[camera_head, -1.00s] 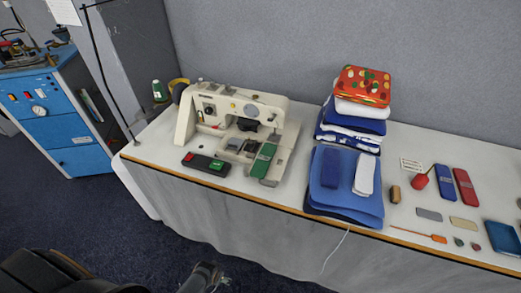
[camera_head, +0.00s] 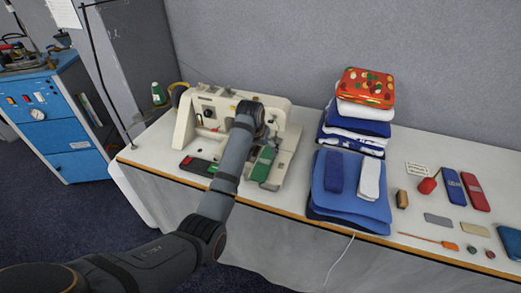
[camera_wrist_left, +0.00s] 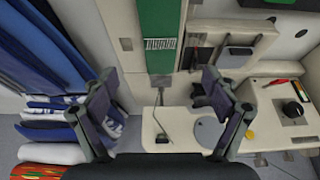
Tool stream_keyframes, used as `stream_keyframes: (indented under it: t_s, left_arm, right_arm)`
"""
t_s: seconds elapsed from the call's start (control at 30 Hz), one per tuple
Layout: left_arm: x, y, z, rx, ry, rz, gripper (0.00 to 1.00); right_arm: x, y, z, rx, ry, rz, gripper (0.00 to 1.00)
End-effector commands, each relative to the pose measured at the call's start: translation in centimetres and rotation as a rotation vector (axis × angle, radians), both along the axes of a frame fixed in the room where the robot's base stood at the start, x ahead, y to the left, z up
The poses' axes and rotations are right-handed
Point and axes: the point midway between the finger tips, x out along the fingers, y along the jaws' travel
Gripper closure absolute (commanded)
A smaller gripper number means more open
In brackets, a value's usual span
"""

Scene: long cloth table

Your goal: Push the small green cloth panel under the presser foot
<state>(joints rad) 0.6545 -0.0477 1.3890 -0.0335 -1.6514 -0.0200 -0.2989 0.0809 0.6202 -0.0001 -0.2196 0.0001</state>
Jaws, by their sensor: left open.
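The green cloth panel (camera_head: 262,163) lies at the front right of the cream sewing machine (camera_head: 285,120). In the left wrist view the green panel (camera_wrist_left: 163,25) is a long strip at the top, with a white striped mark near its lower end. My left gripper (camera_wrist_left: 158,92) is open and empty, its fingers apart on either side of the panel's line; the panel lies beyond the fingertips. The presser foot cannot be made out clearly. My right gripper is out of view.
A stack of folded cloths (camera_head: 350,190) stands right of the machine. Small tools lie further right.

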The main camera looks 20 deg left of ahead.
Motion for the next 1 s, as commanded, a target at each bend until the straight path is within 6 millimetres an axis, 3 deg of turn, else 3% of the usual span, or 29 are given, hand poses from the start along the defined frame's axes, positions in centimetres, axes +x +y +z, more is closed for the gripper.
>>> stream_keyframes:
  t_s: [0.37, 0.8, 1.0]
  left_arm:
    - [0.2, 0.0, -0.6, 0.0, 0.002, 0.0, 0.13]
    - [3.0, 0.0, -7.5, 0.001, 0.003, 0.0, 0.13]
    - [3.8, -0.1, -9.4, 0.001, 0.0, 0.0, 0.13]
  right_arm:
    - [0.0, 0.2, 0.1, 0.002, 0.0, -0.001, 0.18]
    - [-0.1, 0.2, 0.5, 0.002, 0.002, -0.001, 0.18]
    - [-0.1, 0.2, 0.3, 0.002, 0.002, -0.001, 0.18]
